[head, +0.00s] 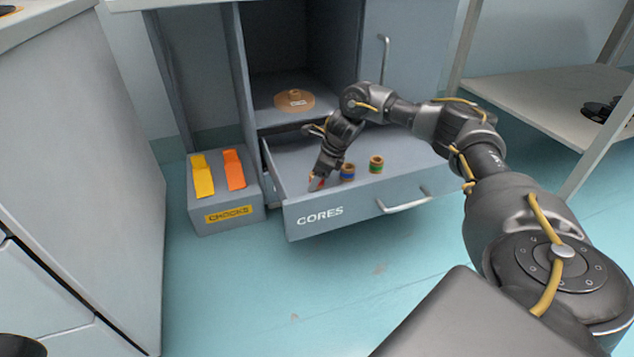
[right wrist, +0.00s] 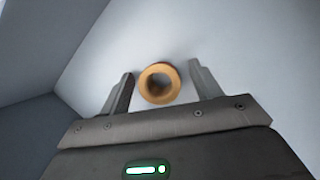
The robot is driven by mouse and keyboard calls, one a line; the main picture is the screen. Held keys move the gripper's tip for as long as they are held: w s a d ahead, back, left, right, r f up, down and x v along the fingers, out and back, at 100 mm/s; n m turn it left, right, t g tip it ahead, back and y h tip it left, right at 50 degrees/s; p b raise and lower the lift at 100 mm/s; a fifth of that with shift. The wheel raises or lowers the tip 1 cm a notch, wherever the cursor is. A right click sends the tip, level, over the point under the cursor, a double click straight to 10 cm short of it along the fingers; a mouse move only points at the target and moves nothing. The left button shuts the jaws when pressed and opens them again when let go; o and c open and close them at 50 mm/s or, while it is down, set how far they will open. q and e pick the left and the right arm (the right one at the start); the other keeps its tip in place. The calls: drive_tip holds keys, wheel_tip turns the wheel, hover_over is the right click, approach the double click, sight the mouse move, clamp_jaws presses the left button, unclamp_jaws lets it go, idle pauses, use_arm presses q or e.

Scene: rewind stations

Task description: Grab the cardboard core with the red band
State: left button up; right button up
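The cardboard core with the red band (head: 315,183) stands in the open drawer marked CORES (head: 300,160), near its left front corner, mostly hidden by my right gripper (head: 318,176). In the right wrist view the core (right wrist: 160,100) shows end-on as a tan ring, with a little red at its far edge. It lies between the two fingers of my right gripper (right wrist: 161,88). The fingers are apart, with a gap on each side of the core. My left gripper is not in view.
A blue-banded core (head: 347,172) and a green-banded core (head: 376,164) stand to the right in the drawer. A brown disc (head: 294,101) lies on the shelf above. A CHOCKS box (head: 228,213) with yellow and orange chocks stands left of the drawer.

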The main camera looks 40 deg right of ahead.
drive_tip(key=c, duration=1)
drive_tip(key=shift+o, duration=0.2)
